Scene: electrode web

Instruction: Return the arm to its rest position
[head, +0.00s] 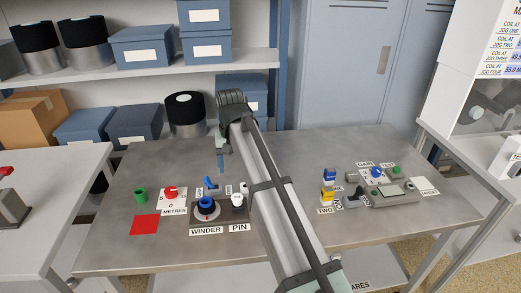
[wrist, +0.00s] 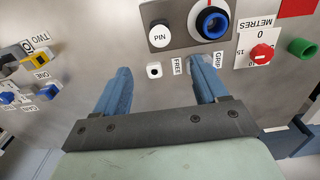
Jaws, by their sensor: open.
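My arm reaches up and left across the middle of the metal table in the head view. My gripper (head: 221,162) hangs from its far end, above the table behind the winder panel.
The winder knob (head: 206,206) and PIN button (head: 238,201) stand left of my arm. The red METRES knob (head: 171,193), green cylinder (head: 140,195) and red square (head: 144,225) lie farther left. A grey control box (head: 394,194) is on the right. Shelves stand behind.

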